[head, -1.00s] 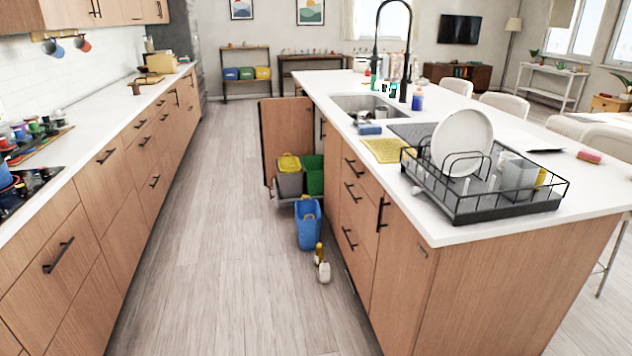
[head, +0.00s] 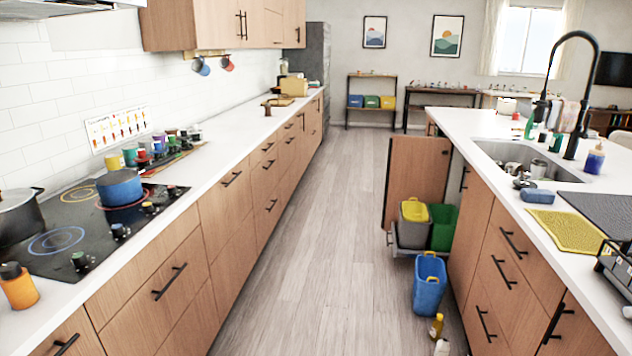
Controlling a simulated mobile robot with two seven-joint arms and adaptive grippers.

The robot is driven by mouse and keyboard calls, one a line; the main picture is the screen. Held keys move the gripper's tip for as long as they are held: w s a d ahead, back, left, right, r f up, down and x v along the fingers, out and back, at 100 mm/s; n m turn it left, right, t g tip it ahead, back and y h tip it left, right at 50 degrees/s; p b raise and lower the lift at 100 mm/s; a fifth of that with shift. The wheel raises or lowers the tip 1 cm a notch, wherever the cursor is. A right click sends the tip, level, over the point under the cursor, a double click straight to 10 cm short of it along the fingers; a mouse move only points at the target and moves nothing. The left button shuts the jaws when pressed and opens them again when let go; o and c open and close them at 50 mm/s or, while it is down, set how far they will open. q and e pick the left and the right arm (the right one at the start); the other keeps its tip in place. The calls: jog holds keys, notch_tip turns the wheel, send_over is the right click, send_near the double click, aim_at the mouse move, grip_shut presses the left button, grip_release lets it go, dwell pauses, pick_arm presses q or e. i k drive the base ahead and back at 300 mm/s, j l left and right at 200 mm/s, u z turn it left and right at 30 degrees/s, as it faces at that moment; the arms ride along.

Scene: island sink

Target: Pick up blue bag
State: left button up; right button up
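The blue bag (head: 429,284) stands upright on the floor in the aisle, right of the middle in the head view. It is open at the top and has a handle. It stands just in front of the pulled-out bin unit, close to the island's drawers. Neither of my grippers shows in the head view, so their state is hidden.
A grey bin with a yellow lid (head: 413,225) and a green bin (head: 443,228) sit in the pull-out beside an open cabinet door (head: 414,182). A yellow bottle (head: 436,327) stands in front of the bag. The aisle floor (head: 300,270) left of the bag is clear.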

aim_at(429, 282)
jog(key=i+j, duration=0.1)
jog(key=i, duration=0.5)
jog(key=i+j+z, duration=0.1)
jog(key=i, duration=0.45)
jog(key=i+j, duration=0.1)
jog(key=i, duration=0.5)
jog(key=i+j+z, duration=0.2)
jog(key=i+z, duration=0.25)
jog(key=i+j+z, duration=0.9)
jog(key=i+j, duration=0.05)
